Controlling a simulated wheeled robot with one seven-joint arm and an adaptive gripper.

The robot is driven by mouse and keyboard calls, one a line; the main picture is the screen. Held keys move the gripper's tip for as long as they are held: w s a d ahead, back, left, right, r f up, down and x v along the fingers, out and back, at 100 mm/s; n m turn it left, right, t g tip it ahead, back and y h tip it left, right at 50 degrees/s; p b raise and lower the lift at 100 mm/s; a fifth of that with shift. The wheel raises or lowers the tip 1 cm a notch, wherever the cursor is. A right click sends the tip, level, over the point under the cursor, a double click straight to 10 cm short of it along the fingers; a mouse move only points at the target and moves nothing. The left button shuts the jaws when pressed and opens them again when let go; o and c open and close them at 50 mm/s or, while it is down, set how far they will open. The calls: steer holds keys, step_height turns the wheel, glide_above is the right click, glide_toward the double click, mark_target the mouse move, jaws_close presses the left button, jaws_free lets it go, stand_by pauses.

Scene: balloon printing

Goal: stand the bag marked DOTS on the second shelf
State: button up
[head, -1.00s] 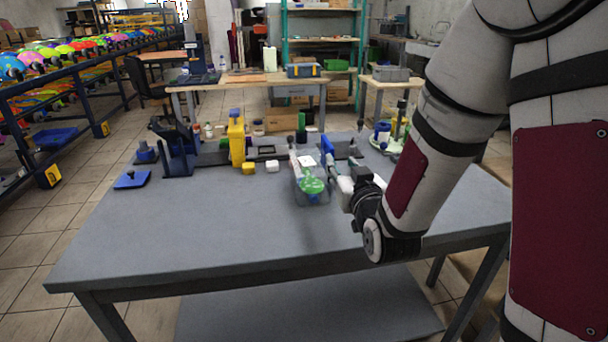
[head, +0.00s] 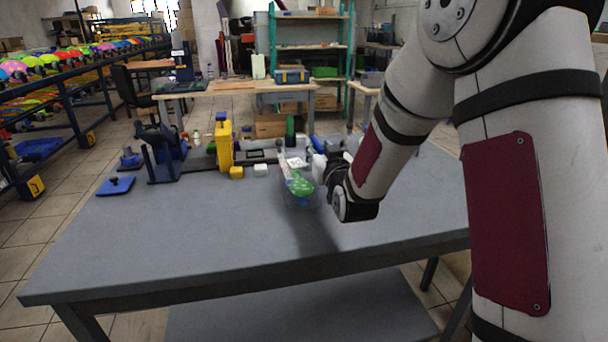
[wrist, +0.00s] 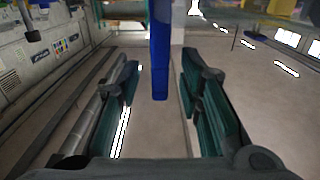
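My gripper (wrist: 160,88) is open, with its two teal-padded fingers spread in the wrist view. An upright narrow blue thing (wrist: 160,60) lies between them in that picture, with a gap on each side. It may be a bag seen edge-on; no DOTS marking is readable. In the head view my gripper (head: 326,172) is over the right half of the grey table, and a patch of blue (head: 328,146) shows just behind it. A clear container or bag with green contents (head: 301,186) stands to its left. Teal shelving (head: 311,45) stands at the back.
A yellow device (head: 224,145), a dark blue stand (head: 163,158) and a flat blue plate (head: 115,186) occupy the table's back left. A small yellow block and a white block (head: 260,169) lie nearby. The table's front (head: 200,240) is clear. A rear workbench (head: 235,87) stands before the shelving.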

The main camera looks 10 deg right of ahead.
mark_target(317, 142)
steer(key=shift+w, duration=1.5)
steer(key=shift+c, duration=0.3)
jaws_close()
